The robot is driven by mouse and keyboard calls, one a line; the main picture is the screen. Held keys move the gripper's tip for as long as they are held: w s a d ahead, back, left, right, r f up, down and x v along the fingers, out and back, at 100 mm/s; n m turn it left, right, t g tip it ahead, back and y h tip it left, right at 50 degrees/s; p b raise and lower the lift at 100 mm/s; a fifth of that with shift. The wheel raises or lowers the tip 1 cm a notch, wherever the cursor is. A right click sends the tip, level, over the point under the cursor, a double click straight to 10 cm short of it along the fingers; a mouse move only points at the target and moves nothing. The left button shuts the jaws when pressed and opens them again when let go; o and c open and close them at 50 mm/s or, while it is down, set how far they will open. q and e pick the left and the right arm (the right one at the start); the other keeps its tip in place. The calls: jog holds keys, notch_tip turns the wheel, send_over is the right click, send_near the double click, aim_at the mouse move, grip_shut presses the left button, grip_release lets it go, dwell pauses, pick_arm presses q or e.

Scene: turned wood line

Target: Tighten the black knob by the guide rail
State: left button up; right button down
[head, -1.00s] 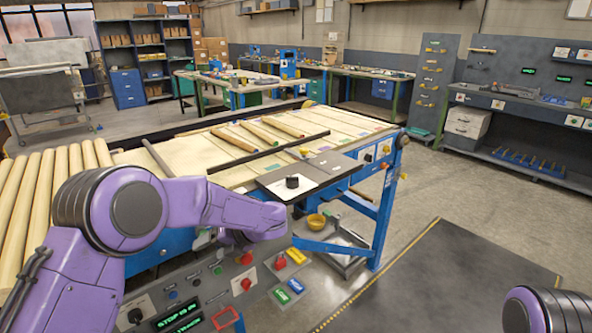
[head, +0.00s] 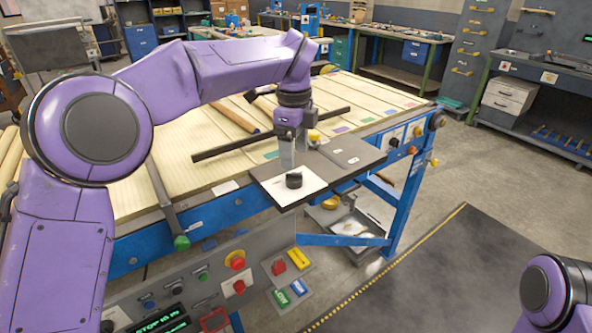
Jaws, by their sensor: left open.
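The black knob (head: 294,181) sits on a white label plate (head: 272,186) on the dark shelf at the table's front edge. The dark guide rail (head: 228,146) lies slantwise across the slatted table, behind the knob. My left gripper (head: 290,160) points down just above and behind the knob in the picture, with its fingers open. I cannot tell whether the fingertips touch the knob. Only a link of my right arm shows at the bottom right; its gripper is out of view.
A lever with a green knob (head: 181,243) stands left of the shelf. A control panel with red buttons (head: 237,262) and green and yellow buttons is below. A turned wood piece (head: 235,119) lies on the table. Open floor lies to the right.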

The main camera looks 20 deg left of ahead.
aim_at(294, 174)
pick_arm(q)
jog(key=f, duration=0.6)
jog(key=shift+w+f+p, duration=0.2)
jog(key=shift+p, duration=0.1)
jog(key=shift+s+f, duration=0.15)
jog(key=shift+f, duration=0.05)
jog(key=c, duration=1.1)
jog(key=shift+o, duration=0.2)
